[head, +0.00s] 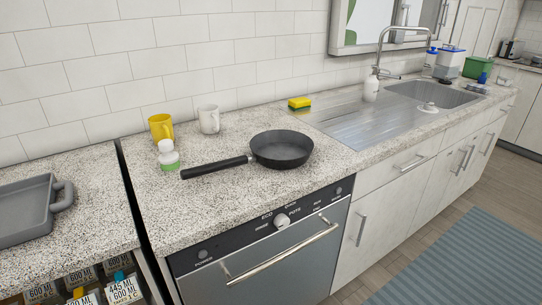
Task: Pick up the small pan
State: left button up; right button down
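A small dark pan (284,150) sits upright on the speckled countertop (225,215), above the dishwasher. Its black handle (216,167) points left and slightly toward the front edge. The pan looks empty. Neither of my grippers shows in the head view.
A yellow mug (161,128), a white mug (209,119) and a small white and green container (168,155) stand left of and behind the pan. A yellow-green sponge (299,103) lies by the steel sink (360,128). A grey tray (25,212) is on the left counter, past a dark gap. The dishwasher (265,255) is shut.

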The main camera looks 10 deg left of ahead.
aim_at(277, 149)
jog(key=l+u, duration=0.1)
jog(key=u, duration=0.25)
jog(key=i+l+u, duration=0.1)
jog(key=u, duration=0.25)
jog(key=i+l+u, duration=0.2)
jog(key=l, duration=0.2)
jog(key=l+u, duration=0.5)
jog(key=l, duration=1.4)
